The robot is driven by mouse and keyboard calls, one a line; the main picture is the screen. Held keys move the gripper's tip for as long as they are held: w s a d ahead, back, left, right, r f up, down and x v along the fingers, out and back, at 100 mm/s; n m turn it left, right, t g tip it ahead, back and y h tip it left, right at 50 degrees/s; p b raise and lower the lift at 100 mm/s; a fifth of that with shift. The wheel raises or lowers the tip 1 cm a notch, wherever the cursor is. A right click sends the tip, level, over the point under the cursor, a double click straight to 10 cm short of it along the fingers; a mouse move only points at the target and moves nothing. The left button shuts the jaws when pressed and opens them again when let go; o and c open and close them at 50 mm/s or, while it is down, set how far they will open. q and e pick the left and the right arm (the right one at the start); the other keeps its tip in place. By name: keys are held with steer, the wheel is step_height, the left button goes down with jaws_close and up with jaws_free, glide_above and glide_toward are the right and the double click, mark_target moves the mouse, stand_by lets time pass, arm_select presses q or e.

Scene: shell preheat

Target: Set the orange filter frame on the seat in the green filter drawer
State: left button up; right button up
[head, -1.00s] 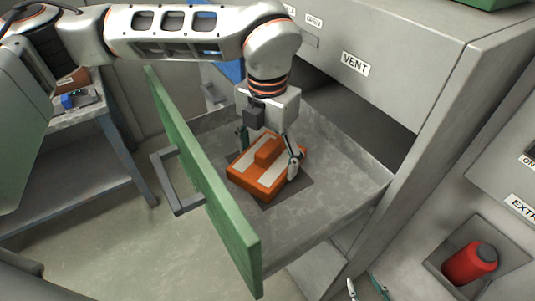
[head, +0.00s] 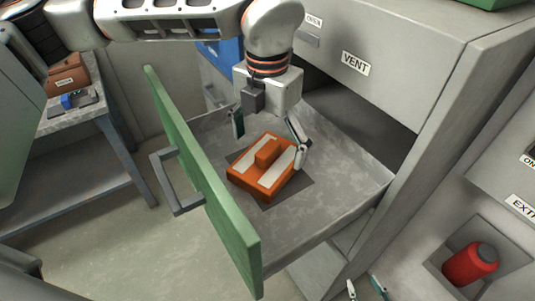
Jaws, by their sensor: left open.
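The orange filter frame (head: 250,179), a block with two pale strips and a raised middle grip, lies flat on the dark square seat (head: 297,192) in the open green-fronted filter drawer (head: 196,165). Seat margins show beside the frame; its underside is hidden. My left gripper (head: 269,150) is open just above the frame, one finger towards each side. The left finger is clear of it; the right fingertip overlaps its right edge in view, and contact cannot be told. My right gripper (head: 365,288) shows only two separated fingertips at the bottom edge, with nothing visible between them.
The cabinet marked VENT (head: 355,64) rises behind the drawer. The drawer floor in front of the frame is bare. A red cylinder (head: 470,263) sits in a recess at lower right. A side table (head: 72,118) at left holds a brown box (head: 68,78) and a small blue item.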

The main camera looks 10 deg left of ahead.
mark_target(268, 149)
arm_select(q)
step_height(268, 149, up, 9)
steer(key=shift+f, duration=0.2)
stand_by(0.3)
